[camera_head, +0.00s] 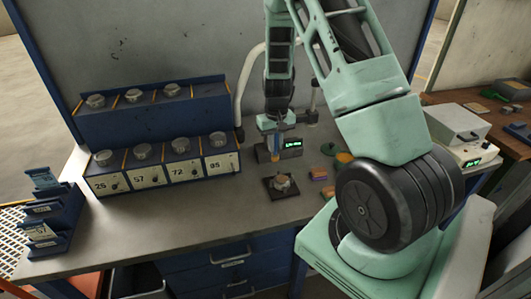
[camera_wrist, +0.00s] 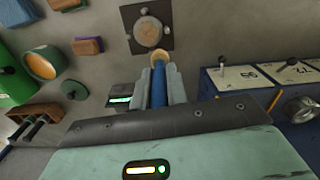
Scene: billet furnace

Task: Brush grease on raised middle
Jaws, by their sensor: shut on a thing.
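My gripper (camera_head: 269,128) points down over the bench and is shut on a brush with a blue handle (camera_wrist: 159,92). The brush's tan tip (camera_wrist: 158,60) sticks out past the fingers. A dark square plate (camera_wrist: 166,14) carries a round, pale, worn piece with a raised middle (camera_wrist: 148,31). In the head view the round piece (camera_head: 282,181) sits in front of and below my gripper. In the wrist view the brush tip appears just beside the plate's edge; I cannot tell its height or any contact. Grease on the piece cannot be made out.
An open green tin with orange contents (camera_wrist: 41,63) stands to the side, near purple (camera_wrist: 88,46) and orange-brown blocks. A small unit with a green display (camera_head: 292,143) is behind. Numbered blue boxes (camera_head: 165,167) fill the left. The bench front (camera_head: 215,212) is clear.

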